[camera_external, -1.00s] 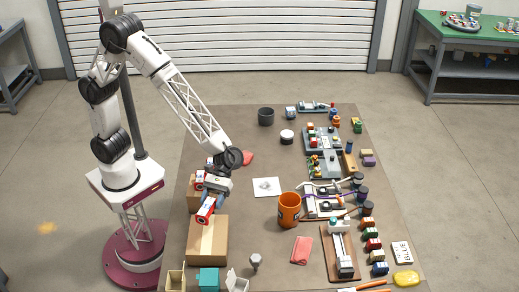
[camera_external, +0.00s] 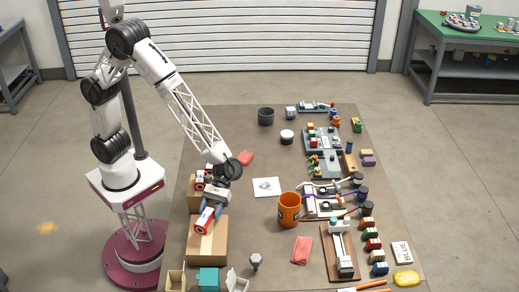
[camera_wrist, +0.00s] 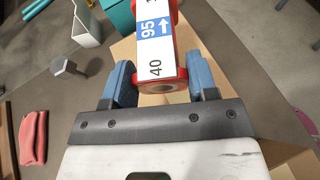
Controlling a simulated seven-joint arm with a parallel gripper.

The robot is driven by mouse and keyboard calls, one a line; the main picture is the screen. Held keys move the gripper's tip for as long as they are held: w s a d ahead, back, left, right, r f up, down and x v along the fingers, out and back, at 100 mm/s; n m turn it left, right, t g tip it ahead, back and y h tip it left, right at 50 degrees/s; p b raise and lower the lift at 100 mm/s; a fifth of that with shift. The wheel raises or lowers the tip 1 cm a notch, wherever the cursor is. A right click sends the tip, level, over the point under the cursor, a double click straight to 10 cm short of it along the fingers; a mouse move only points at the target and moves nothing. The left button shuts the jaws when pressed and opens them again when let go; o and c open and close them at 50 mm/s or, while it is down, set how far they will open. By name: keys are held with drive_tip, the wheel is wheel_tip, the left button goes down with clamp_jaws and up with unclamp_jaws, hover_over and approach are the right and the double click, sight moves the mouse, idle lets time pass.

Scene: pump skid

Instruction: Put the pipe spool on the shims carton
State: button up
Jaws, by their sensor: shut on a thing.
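The pipe spool (camera_external: 206,218), white with red ends and a blue label patch, is held in my gripper (camera_external: 214,196). In the wrist view the spool (camera_wrist: 156,45) lies between my two blue fingers (camera_wrist: 159,78), its red flange nearest me. It is over the far part of a large brown carton (camera_external: 207,245); whether it touches the top is unclear. A smaller brown carton (camera_external: 193,203) stands behind, with another red and white piece (camera_external: 199,183) at its top, partly hidden by my gripper. No name is readable on either carton.
A grey bolt-like piece (camera_external: 256,262) and pink cloth (camera_external: 301,251) lie nearer the front.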

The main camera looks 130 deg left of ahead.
sight(213, 226)
drive_tip(key=shift+f, duration=0.6)
drive_tip(key=shift+f, duration=1.9)
drive_tip(key=o, duration=1.1)
drive_tip(key=shift+f, duration=0.1)
drive_tip(key=shift+c, duration=0.2)
drive_tip(key=shift+a, duration=0.1)
drive_tip(key=v, duration=1.2)
drive_tip(key=shift+r, duration=0.2)
drive_tip(key=shift+r, duration=0.1)
